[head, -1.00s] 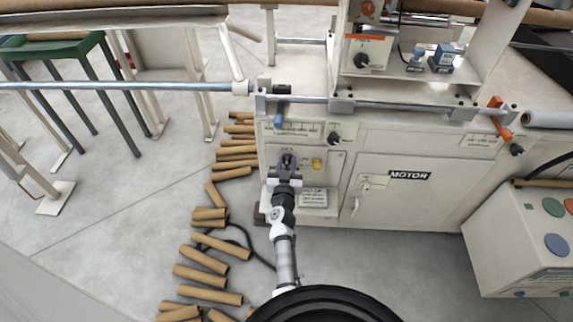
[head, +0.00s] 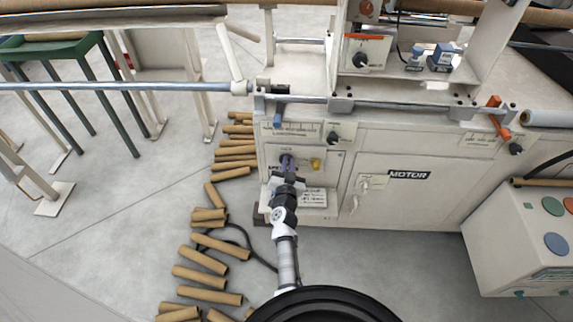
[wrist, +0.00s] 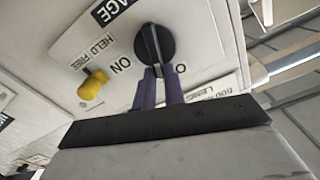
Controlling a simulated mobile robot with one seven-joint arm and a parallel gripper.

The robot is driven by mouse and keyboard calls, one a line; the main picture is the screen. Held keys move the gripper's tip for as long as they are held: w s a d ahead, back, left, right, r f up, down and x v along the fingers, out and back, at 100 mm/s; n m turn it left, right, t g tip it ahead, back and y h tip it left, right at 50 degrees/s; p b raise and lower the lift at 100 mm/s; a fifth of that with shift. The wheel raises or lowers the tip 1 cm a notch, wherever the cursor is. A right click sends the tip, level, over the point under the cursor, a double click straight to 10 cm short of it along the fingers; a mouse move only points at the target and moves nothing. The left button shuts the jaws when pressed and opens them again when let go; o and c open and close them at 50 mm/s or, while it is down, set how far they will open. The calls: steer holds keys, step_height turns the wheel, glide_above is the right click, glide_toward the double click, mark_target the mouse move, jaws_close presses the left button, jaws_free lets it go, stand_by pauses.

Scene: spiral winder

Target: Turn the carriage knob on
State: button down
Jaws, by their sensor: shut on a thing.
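The carriage knob (wrist: 155,44) is a round black dial with a raised bar, on a pale panel in the wrist view. An "ON" label stands to its lower left, and a partly hidden label starting with "O" to its lower right. The plate above reads "...AGE". The bar runs roughly up and down the picture, leaning slightly. My gripper (wrist: 160,88) has its purple fingers shut on the lower end of the bar. In the head view my gripper (head: 289,168) is at the panel on the machine's left front, covering most of the knob.
A yellow knob (wrist: 92,84) marked "HELD FREE" is close to the left in the wrist view. A blue-handled lever (head: 278,117) and another black knob (head: 333,137) are above the panel. Cardboard tubes (head: 205,258) lie on the floor at the left.

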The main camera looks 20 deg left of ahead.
steer(key=m, duration=0.2)
steer(key=d+m, duration=0.1)
steer(key=shift+w+f+m+b, duration=0.1)
steer(key=shift+f+m+b, duration=0.2)
steer(key=shift+m+b, duration=0.1)
steer(key=m, duration=0.1)
steer(key=m+b, duration=0.1)
steer(key=m, duration=0.1)
steer(key=shift+w+d+f+m, duration=0.1)
steer(key=shift+d+f+m, duration=0.1)
steer(key=shift+f+m, duration=0.15)
steer(key=shift+d+f+m+b, duration=0.1)
steer(key=shift+f+m+b, duration=0.2)
steer(key=shift+m, duration=0.85)
steer(key=shift+d+f+m+b, duration=0.15)
steer(key=shift+m+b, duration=0.3)
steer(key=shift+m, duration=0.7)
steer(key=shift+a+f+m+b, duration=0.1)
steer(key=shift+f+m+b, duration=0.2)
steer(key=shift+m, duration=0.85)
steer(key=c, duration=1.5)
jaws_free()
steer(key=shift+r, duration=0.1)
steer(key=shift+d, duration=0.1)
